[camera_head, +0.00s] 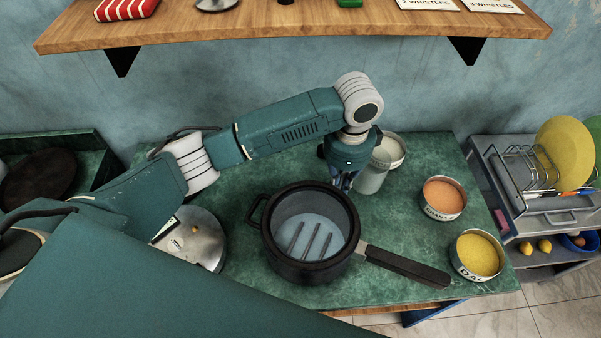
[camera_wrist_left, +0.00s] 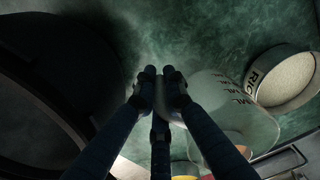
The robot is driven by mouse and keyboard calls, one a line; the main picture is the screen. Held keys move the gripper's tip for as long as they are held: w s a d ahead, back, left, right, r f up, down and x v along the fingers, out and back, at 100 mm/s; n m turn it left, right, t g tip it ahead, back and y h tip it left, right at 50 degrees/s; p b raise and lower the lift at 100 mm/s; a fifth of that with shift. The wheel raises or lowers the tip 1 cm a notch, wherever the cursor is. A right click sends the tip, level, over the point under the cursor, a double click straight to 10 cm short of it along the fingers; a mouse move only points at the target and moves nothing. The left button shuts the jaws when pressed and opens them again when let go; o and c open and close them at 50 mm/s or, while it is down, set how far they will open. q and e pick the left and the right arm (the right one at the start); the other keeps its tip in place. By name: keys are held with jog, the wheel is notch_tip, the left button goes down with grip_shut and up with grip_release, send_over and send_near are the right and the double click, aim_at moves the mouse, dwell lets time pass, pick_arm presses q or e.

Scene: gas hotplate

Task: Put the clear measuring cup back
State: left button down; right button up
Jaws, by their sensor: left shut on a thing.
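The clear measuring cup (camera_head: 372,176) is on the green counter, between the pot and the rice tin. In the left wrist view the cup (camera_wrist_left: 232,115) shows its printed markings to the right of the fingers. My left gripper (camera_head: 343,183) reaches down from above at the cup's left side. In the wrist view its fingers (camera_wrist_left: 160,82) are closed together on the cup's near side, seemingly on its handle. The handle is mostly hidden by the fingers. I cannot tell whether the cup's base touches the counter. My right gripper is not in view.
A black pot (camera_head: 310,272) with a long handle stands close by at the left and front. A rice tin (camera_head: 398,147) is just behind the cup. Tins of orange (camera_head: 443,196) and yellow (camera_head: 478,255) grains stand at right. A wooden shelf (camera_head: 290,27) overhangs the back.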

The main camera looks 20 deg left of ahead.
pick_arm(q)
jog(key=a, duration=0.3)
jog(key=a+p, duration=0.1)
jog(key=a, duration=0.1)
jog(key=shift+s+a+r, duration=0.1)
jog(key=shift+a+r, duration=0.1)
jog(key=shift+r, duration=0.05)
jog(key=a+p, duration=0.1)
jog(key=a, duration=0.3)
jog(key=shift+a+f, duration=0.15)
jog(key=shift+a, duration=0.55)
jog(key=shift+a+p, duration=0.3)
jog(key=shift+a, duration=0.65)
notch_tip(320, 180, down, 3)
jog(key=shift+d+r+p, duration=0.1)
jog(key=shift+p, duration=0.55)
jog(key=shift+f, duration=0.45)
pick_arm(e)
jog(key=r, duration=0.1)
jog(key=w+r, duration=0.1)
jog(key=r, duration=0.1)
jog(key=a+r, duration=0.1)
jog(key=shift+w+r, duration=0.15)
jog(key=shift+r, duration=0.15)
pick_arm(q)
jog(key=shift+f, duration=0.1)
